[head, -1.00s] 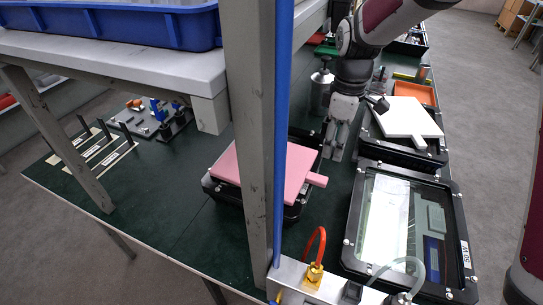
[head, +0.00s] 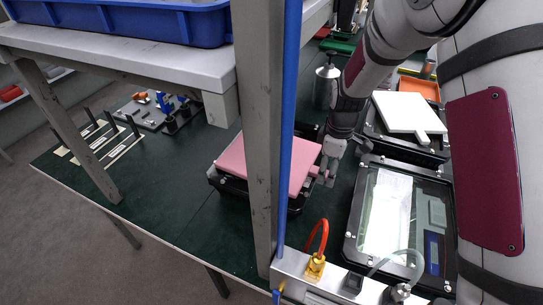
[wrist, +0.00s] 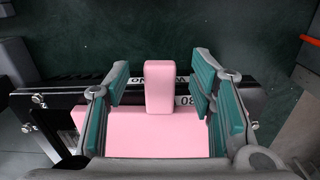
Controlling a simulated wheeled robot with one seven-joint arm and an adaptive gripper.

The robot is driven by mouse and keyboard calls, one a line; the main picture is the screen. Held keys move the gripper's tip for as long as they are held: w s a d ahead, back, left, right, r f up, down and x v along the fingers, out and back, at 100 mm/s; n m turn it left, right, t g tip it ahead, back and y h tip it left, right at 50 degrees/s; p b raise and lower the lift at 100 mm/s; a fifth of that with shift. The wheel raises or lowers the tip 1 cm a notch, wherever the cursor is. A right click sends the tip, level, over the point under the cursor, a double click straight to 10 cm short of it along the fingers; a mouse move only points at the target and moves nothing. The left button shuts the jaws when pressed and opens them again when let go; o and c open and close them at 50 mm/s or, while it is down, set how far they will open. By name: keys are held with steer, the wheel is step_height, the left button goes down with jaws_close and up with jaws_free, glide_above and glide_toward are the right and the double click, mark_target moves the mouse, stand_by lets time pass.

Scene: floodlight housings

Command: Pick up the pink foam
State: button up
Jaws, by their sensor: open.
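The pink foam (head: 300,165) is a flat slab with a narrow tab, lying on a black floodlight housing (head: 226,185). The grey post hides part of it in the head view. In the wrist view the pink foam (wrist: 158,130) shows its tab pointing away from me, between the two teal finger pads. My gripper (head: 328,176) is at the tab end of the foam. In the wrist view my gripper (wrist: 163,98) is open, with a gap on each side of the tab.
A grey post (head: 258,130) with a blue strip stands in front of the foam. A housing with white foam (head: 408,114) and a glass-covered housing (head: 350,245) lie to the right. A shelf with a blue bin (head: 200,28) is at upper left.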

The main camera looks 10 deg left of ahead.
steer(key=shift+f, duration=0.35)
steer(key=shift+c, duration=0.2)
steer(key=c, duration=1.1)
steer(key=shift+r, duration=0.1)
